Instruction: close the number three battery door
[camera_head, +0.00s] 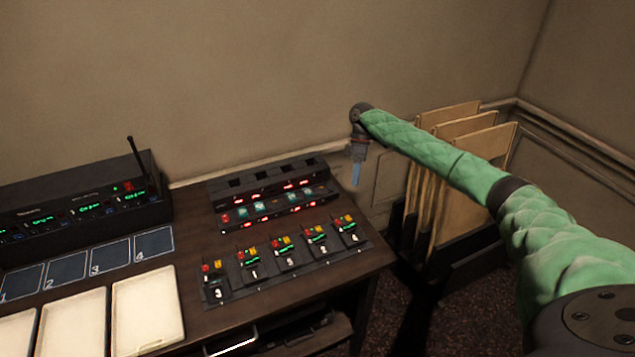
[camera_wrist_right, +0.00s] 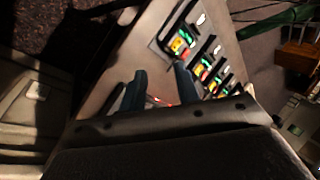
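Several small black battery packs with green displays and red and yellow tops stand in a row on a dark strip (camera_head: 262,289) at the desk's right. The leftmost pack (camera_head: 215,285) seems to bear a 3, but the digits are too small to be sure. Which doors are open or closed I cannot tell. My right gripper (camera_head: 357,174) hangs beyond the right end of the row, apart from the packs. In the right wrist view its two blue fingers (camera_wrist_right: 160,88) are apart with nothing between them, and the packs (camera_wrist_right: 182,42) show beyond. My left gripper is out of view.
A rack with red displays (camera_head: 275,205) stands behind the row. A black receiver with an antenna (camera_head: 75,210), numbered squares (camera_head: 110,257) and pale trays (camera_head: 147,310) lie to the left. Upright boards in a black stand (camera_head: 465,180) are beside my right arm.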

